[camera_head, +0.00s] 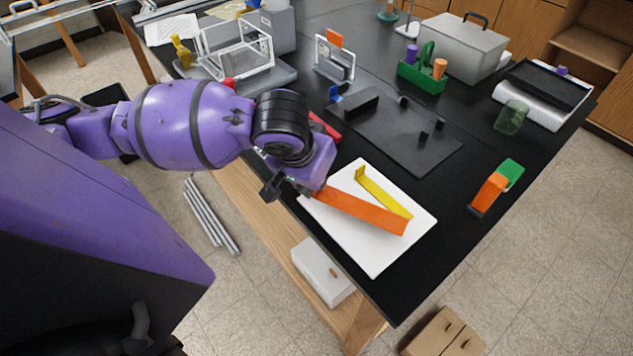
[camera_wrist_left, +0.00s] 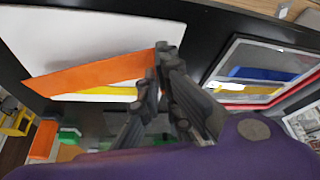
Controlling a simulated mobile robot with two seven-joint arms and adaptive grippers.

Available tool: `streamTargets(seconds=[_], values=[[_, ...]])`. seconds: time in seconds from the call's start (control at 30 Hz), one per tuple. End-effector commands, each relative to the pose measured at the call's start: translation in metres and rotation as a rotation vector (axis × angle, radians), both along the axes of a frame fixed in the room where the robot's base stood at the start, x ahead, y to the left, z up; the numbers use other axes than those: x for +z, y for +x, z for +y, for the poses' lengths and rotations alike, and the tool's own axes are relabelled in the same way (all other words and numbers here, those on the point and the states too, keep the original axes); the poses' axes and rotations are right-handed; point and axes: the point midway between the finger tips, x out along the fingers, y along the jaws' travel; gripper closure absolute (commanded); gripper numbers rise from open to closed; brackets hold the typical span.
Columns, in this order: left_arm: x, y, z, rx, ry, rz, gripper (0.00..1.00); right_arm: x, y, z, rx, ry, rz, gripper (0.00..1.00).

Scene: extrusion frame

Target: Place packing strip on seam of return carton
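My left gripper (camera_head: 295,188) is over the left edge of a white board (camera_head: 372,262) at the table's near corner. It appears shut on one end of a flat orange strip (camera_head: 365,212), which reaches out to the right over the board. In the left wrist view the fingers (camera_wrist_left: 165,62) meet at the end of the orange strip (camera_wrist_left: 95,72). A bent yellow strip (camera_head: 385,195) lies on the board, partly behind the orange one. I cannot tell which object is the return carton. My right gripper is not in view.
A dark plate (camera_head: 405,140) with small black blocks lies behind the board. A green caddy (camera_head: 422,78) and a grey case (camera_head: 462,45) stand farther back. A brown box (camera_head: 440,335) is on the floor.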

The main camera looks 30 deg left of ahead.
Motion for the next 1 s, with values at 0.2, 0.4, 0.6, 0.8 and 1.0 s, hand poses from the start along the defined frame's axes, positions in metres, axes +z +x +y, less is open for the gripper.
streamTargets(seconds=[0.2, 0.4, 0.6, 0.8, 1.0], values=[[-0.035, -0.005, -0.007, 0.0, 0.002, 0.013, 1.0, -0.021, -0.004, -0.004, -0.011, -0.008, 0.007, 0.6], [-0.03, -0.004, -0.006, 0.001, 0.002, 0.006, 1.0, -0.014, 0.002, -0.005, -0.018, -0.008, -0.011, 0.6], [-0.034, -0.003, -0.007, 0.001, -0.001, 0.006, 0.94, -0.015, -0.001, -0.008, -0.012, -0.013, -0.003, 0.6], [-0.034, -0.003, -0.007, 0.0, 0.001, 0.006, 0.77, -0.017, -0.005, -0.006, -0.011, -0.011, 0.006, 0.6], [-0.034, -0.004, -0.007, 0.0, 0.001, 0.007, 0.77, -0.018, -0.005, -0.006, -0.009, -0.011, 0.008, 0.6]])
